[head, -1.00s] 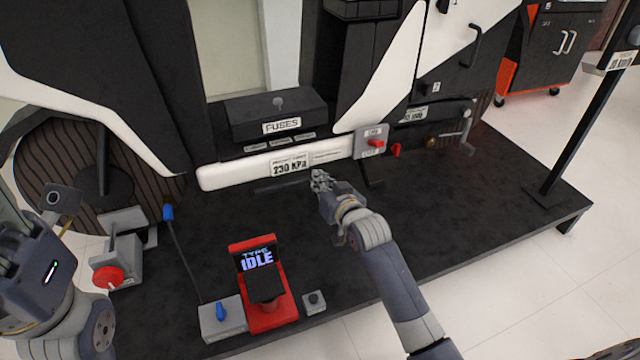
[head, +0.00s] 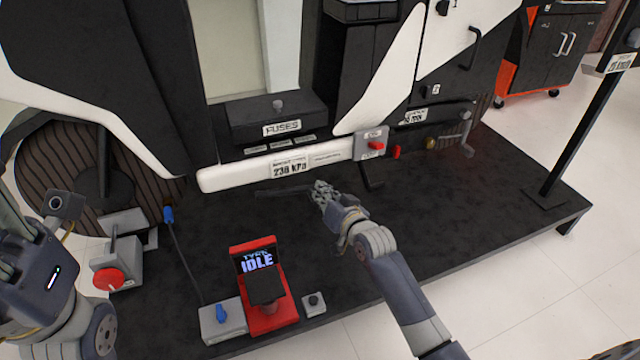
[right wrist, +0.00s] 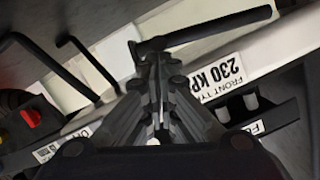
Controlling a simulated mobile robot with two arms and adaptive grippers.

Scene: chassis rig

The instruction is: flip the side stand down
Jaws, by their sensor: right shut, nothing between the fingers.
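A dark bar (head: 283,191), apparently the side stand, lies nearly level below the white sill of the black-and-white chassis. In the right wrist view the bar (right wrist: 215,29) runs to the upper right from just beyond my fingertips. My right gripper (head: 322,187) is shut and empty at the bar's right end. In the right wrist view its fingertips (right wrist: 150,50) overlap the bar's near end; I cannot tell whether they touch. The bar's pivot is hidden by my fingers. My left wrist shows at the left edge, but its fingers are out of view.
A bent dark rod (head: 372,172) stands right of my gripper, below a grey box with a red knob (head: 376,145). The platform (head: 480,215) is clear to the right.

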